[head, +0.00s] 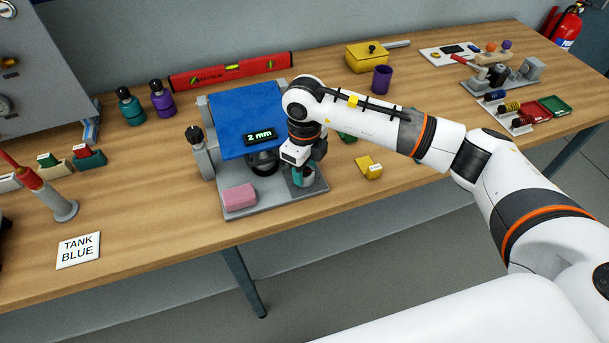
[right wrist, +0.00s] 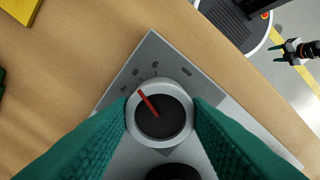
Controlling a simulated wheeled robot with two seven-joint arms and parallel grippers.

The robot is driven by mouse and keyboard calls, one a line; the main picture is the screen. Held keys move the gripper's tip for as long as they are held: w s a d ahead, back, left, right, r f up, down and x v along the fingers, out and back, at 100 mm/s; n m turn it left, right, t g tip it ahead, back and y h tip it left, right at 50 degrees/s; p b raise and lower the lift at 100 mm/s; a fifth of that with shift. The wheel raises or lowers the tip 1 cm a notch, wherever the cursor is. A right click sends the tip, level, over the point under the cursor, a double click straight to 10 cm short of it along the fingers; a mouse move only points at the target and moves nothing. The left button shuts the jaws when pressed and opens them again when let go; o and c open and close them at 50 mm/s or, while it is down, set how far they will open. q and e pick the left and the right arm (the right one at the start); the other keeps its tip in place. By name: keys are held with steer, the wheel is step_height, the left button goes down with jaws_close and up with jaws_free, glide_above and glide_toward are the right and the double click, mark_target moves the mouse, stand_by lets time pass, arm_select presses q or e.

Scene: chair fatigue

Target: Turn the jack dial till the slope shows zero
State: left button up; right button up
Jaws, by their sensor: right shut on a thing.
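The jack rig's grey base (head: 240,208) stands on the bench with a blue padded slab (head: 232,108). A small display (head: 260,136) at the slab's front edge reads "2 mm". My right gripper (head: 302,178) points down over the rig's front right corner. In the right wrist view, its green fingers (right wrist: 160,118) are shut on the round grey dial (right wrist: 154,138), one on each side. The dial's red pointer (right wrist: 148,102) points up and left, toward the printed scale.
A pink block (head: 240,196) lies on the base's front left. A yellow block (head: 369,167) lies right of the rig. Teal (head: 131,108) and purple (head: 162,100) bottles stand behind left, near a red level (head: 230,71). Bare bench lies at front left, around a "TANK BLUE" card (head: 78,250).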

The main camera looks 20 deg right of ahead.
steer(key=n+b, duration=0.8)
steer(key=b, duration=0.1)
steer(key=shift+f, duration=0.2)
steer(key=n+b, duration=0.2)
steer(key=shift+n+b, duration=0.3)
steer(key=shift+r+n+b, duration=0.25)
steer(key=shift+n+b, duration=0.45)
steer(key=shift+n, duration=0.2)
steer(key=o, duration=1)
steer(key=shift+s, duration=0.1)
